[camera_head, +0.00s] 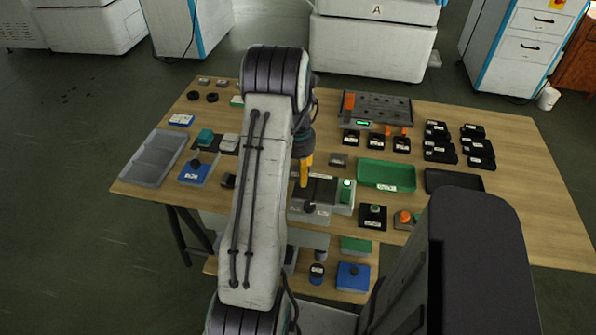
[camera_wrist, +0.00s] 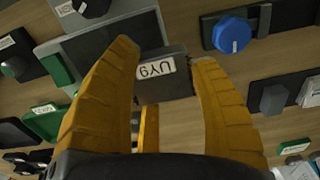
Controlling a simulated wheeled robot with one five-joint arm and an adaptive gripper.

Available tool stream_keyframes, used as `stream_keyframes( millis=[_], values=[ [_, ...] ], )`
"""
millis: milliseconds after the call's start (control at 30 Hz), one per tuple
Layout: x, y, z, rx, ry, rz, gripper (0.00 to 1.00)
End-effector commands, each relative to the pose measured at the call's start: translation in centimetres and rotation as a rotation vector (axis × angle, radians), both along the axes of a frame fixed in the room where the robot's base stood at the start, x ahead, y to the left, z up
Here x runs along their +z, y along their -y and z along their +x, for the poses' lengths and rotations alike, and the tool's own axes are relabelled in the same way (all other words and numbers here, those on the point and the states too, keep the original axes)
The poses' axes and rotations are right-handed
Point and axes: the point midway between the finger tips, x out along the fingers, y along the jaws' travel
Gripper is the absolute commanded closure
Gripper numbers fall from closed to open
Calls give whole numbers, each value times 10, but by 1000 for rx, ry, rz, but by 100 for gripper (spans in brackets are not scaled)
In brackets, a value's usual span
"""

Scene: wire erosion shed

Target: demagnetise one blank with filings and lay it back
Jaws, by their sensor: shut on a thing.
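My gripper (camera_head: 305,172) points down over the middle of the table. Its yellow fingers (camera_wrist: 166,85) are shut on a grey block (camera_wrist: 164,88) with a white label that looks like "UY9", perhaps upside down. Whether filings cling to the block cannot be told. Behind the block in the wrist view is a grey unit with a dark top plate (camera_wrist: 112,42). In the head view this unit (camera_head: 321,187) has a green button (camera_head: 346,184) on its right and a dark knob in front. The gripper is over or just behind it; any contact cannot be told.
A green tray (camera_head: 388,162) and a dark tray (camera_head: 428,180) lie to the right. Black labelled holders (camera_head: 438,150) stand farther right. A slotted rack (camera_head: 375,97) stands at the back. The right table end is bare.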

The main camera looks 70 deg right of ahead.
Motion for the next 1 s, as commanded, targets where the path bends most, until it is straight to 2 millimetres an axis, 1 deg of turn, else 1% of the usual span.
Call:
stream_keyframes(
  millis=[33,700,1000],
  values=[
    [5,1,0,0,0,-3,80],
    [39,1,0,0,0,-3,80],
    [41,1,0,0,0,-2,80]
  ],
)
